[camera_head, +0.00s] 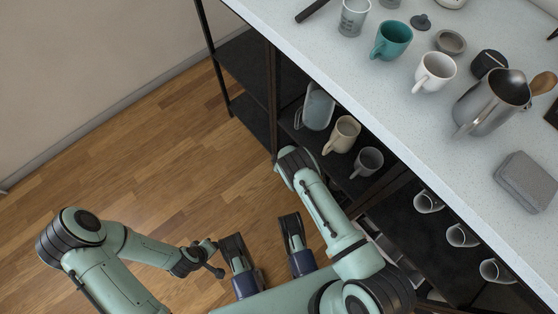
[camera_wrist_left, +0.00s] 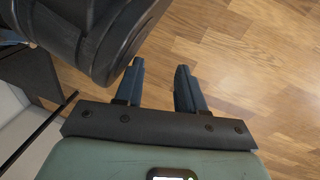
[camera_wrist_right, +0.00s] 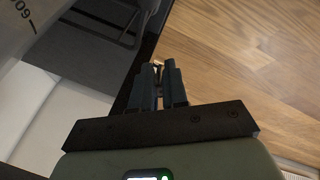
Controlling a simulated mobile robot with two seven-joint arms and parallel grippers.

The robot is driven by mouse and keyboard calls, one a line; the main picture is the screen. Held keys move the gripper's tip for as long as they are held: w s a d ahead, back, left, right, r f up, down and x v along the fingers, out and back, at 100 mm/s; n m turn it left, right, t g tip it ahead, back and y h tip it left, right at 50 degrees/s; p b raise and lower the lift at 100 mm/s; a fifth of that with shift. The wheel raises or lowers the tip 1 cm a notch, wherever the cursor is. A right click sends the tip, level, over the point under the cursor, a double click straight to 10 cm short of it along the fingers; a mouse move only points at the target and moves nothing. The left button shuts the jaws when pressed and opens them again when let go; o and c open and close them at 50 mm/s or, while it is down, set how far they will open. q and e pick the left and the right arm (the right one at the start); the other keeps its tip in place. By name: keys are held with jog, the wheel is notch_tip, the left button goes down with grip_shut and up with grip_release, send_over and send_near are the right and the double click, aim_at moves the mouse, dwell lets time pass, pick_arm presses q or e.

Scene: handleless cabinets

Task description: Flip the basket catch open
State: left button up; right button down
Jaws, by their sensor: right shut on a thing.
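My right gripper (camera_wrist_right: 159,82) is shut on a small, thin, light metallic piece (camera_wrist_right: 158,66), seen between its fingertips in the right wrist view. The piece is at the edge of a dark shelf or frame (camera_wrist_right: 147,35); I cannot tell for sure that it is the basket catch. No whole basket can be made out. My left gripper (camera_wrist_left: 162,76) is open and empty over the wooden floor in the left wrist view. In the head view neither pair of fingertips is clear, and my arm hides part of the shelving.
A black open shelf unit stands under the pale worktop (camera_head: 390,105). Its shelves hold a cream mug (camera_head: 343,134), a grey mug (camera_head: 368,161) and several other cups. A teal mug (camera_head: 391,40) and a steel jug (camera_head: 492,100) stand on top. The wooden floor (camera_head: 170,150) at left is clear.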

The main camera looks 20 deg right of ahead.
jog(key=shift+w+g+b, duration=0.15)
jog(key=shift+g+b, duration=0.15)
jog(key=shift+b, duration=0.25)
jog(key=shift+r, duration=0.15)
pick_arm(q)
jog(key=shift+g, duration=0.7)
jog(key=s+f, duration=0.1)
jog(key=s, duration=0.1)
jog(key=s+f, duration=0.1)
jog(key=shift+s+a+f, duration=0.2)
jog(key=shift+a+f, duration=0.1)
jog(key=shift+f, duration=0.05)
pick_arm(e)
jog(key=shift+a, duration=0.1)
jog(key=c, duration=1.4)
grip_release()
pick_arm(q)
jog(key=shift+w, duration=0.1)
pick_arm(e)
jog(key=shift+r, duration=0.1)
